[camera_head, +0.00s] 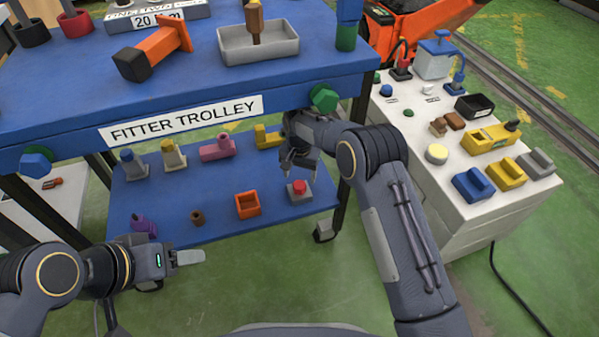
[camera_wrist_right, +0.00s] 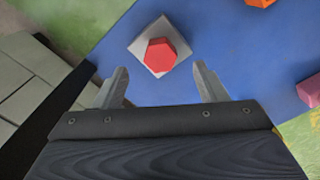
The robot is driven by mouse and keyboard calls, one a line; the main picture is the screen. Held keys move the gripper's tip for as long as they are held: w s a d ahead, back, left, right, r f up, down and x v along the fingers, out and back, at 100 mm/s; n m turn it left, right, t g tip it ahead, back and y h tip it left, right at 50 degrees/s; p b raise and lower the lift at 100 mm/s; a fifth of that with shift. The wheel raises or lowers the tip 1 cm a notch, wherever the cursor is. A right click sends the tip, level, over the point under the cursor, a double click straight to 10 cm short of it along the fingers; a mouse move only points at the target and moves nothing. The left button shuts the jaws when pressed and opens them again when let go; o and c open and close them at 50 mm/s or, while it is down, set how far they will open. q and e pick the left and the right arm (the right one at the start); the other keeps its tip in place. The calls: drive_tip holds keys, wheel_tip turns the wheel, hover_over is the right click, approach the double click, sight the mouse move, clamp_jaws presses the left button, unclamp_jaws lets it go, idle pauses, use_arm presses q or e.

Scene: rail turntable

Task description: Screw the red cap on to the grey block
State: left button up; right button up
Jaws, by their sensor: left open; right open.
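The red cap (camera_head: 299,186) sits on top of the grey block (camera_head: 300,198), on the right part of the trolley's blue lower shelf. In the right wrist view the hexagonal red cap (camera_wrist_right: 160,54) lies over the square grey block (camera_wrist_right: 148,42); whether it is threaded on cannot be told. My right gripper (camera_head: 290,170) is open and empty, above and just behind the cap. In the wrist view its two fingers (camera_wrist_right: 160,84) stand apart, with the cap ahead between their lines. My left gripper (camera_head: 196,257) is open and empty, off the shelf's front left.
The trolley's blue upper shelf (camera_head: 190,92) overhangs the back of the lower shelf (camera_head: 185,190). An orange open box (camera_head: 247,204) stands left of the grey block. A pink part (camera_head: 217,148) and a yellow part (camera_head: 267,137) stand behind. A white bench (camera_head: 450,205) is at right.

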sight(300, 185)
drive_tip(key=n, duration=0.9)
drive_tip(key=shift+n, duration=0.3)
drive_tip(key=n, duration=0.9)
drive_tip(key=shift+n+p, duration=0.3)
drive_tip(key=shift+f, duration=0.15)
drive_tip(key=shift+f+b, duration=1.3)
drive_tip(key=shift+f, duration=0.6)
